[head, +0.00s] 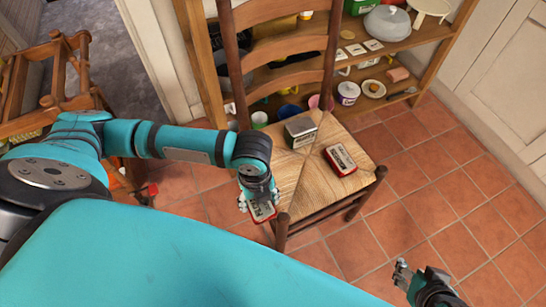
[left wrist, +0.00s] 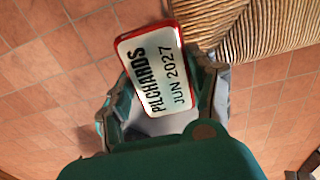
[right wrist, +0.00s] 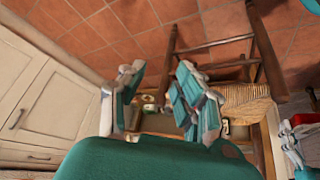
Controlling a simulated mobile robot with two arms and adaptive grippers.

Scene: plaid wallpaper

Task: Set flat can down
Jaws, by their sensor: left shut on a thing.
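My left gripper (head: 258,199) is shut on a flat can (head: 264,211) at the chair's front left edge. In the left wrist view the flat can (left wrist: 157,72) has a red rim and a white label reading PILCHARDS JUN 2027. It is tilted between the fingers (left wrist: 160,105), with floor tiles behind it and the woven seat beside it. The chair (head: 288,185) has a woven straw seat. My right gripper (head: 415,277) is over the floor at lower right, apart from the chair. Its fingers (right wrist: 165,100) are open and empty in the right wrist view.
A second flat can (head: 341,160) with a red rim and a grey-green tin (head: 300,134) rest on the seat. The seat's front left is bare. A wooden shelf (head: 400,45) with crockery stands behind.

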